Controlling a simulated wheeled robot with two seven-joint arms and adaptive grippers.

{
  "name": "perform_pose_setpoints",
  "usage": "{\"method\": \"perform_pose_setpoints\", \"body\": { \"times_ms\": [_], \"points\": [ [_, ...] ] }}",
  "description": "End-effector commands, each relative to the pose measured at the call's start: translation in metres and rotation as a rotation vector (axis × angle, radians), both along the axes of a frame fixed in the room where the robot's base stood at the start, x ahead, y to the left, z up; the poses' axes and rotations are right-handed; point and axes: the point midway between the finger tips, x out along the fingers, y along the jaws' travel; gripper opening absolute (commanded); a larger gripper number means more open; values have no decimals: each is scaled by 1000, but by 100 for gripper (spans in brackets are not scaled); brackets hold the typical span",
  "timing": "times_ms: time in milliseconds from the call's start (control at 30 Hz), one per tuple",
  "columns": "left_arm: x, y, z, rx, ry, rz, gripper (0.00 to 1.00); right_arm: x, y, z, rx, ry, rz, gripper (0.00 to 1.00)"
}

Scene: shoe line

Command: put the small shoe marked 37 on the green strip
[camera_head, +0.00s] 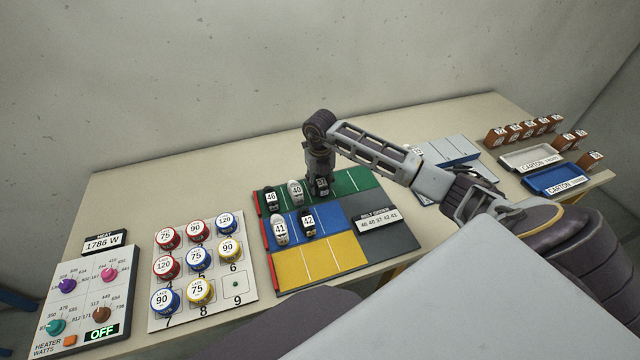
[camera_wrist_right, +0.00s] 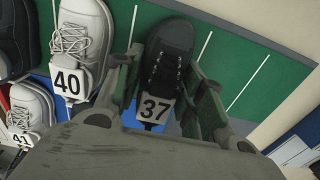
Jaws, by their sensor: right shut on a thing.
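The small shoe marked 37 (camera_wrist_right: 166,62) is black, with its white number card facing the right wrist camera. In the head view the shoe (camera_head: 321,188) shows partly under my right gripper. My right gripper (camera_wrist_right: 160,85) is shut on it, one finger on each side. The shoe is over the green strip (camera_head: 350,180), right of the white shoe marked 40 (camera_head: 296,191); I cannot tell whether its sole touches the strip. The black shoe marked 46 (camera_head: 271,198) stands at the strip's left end. My left gripper is not in view.
The blue strip (camera_head: 340,220) holds shoes marked 41 (camera_head: 280,232) and 42 (camera_head: 308,224). The yellow strip (camera_head: 345,250) is empty. A grey panel with a number plate (camera_head: 378,219) lies to the right. The green strip's right part is free.

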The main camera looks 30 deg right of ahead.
Motion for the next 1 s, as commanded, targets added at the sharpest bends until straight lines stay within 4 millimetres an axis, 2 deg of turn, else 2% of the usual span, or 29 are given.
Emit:
{"method": "perform_pose_setpoints", "body": {
  "times_ms": [100,567,600,733,1000],
  "points": [
    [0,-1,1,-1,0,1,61,0,0,-6,0,0,1,15],
    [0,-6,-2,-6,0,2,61,0,0,-10,0,-1,0,15],
    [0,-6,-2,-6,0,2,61,0,0,-10,0,0,0,44],
    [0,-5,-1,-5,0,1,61,0,0,-9,0,0,0,61],
    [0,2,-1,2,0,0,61,0,0,-9,0,0,0,61]
  ]
}}
